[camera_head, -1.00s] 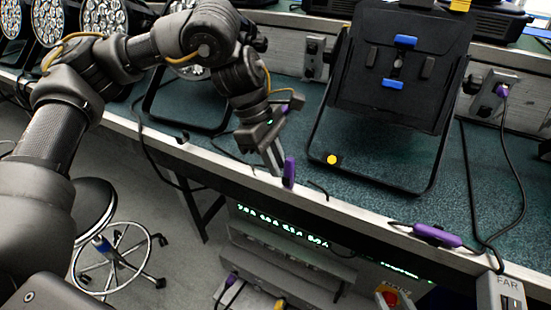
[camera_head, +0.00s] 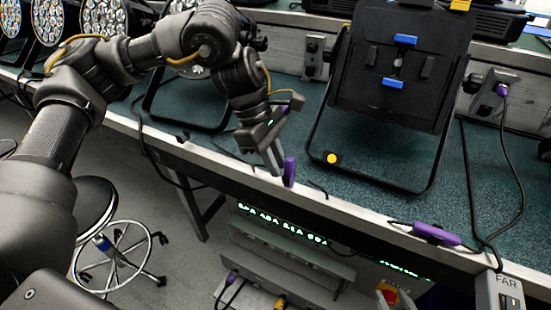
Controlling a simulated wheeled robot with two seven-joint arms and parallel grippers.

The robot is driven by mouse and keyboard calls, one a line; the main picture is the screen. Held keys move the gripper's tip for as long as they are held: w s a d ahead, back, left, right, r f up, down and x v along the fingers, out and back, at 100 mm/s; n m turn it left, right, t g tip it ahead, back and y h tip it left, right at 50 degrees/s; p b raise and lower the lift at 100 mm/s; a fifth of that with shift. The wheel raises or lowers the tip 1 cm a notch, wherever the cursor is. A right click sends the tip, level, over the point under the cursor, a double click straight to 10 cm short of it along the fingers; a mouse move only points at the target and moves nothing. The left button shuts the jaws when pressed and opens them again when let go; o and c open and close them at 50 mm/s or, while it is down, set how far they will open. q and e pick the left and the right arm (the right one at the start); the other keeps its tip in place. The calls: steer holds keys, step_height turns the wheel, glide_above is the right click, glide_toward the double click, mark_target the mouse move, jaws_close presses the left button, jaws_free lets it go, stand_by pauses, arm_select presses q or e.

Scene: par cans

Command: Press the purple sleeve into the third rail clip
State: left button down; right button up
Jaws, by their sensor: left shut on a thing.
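A purple sleeve (camera_head: 289,171) stands roughly upright at the front rail (camera_head: 345,211) of the bench, at the middle of the view. My left gripper (camera_head: 279,165) reaches down from above and is shut on this sleeve. Small dark clips and cable pieces sit along the rail; one dark clip (camera_head: 318,188) shows just right of the sleeve. Whether the sleeve is seated in a clip cannot be told. A second purple sleeve (camera_head: 436,234) lies along the rail further right, with a cable at its ends. My right gripper is not in view.
A large black light fixture (camera_head: 400,65) on a stand is behind the rail at right, with a yellow dot at its foot. Cables hang at the right near a box marked FAR (camera_head: 505,292). A stool (camera_head: 98,215) stands on the floor at left. A lit rack (camera_head: 283,225) is below the bench.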

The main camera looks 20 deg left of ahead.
arm_select(q)
steer(key=shift+f, duration=0.3)
stand_by(0.6)
stand_by(1.4)
steer(key=shift+f+b, duration=0.3)
steer(key=shift+f, duration=0.4)
stand_by(0.5)
steer(key=shift+s+f, duration=0.15)
steer(key=shift+f, duration=0.3)
stand_by(0.3)
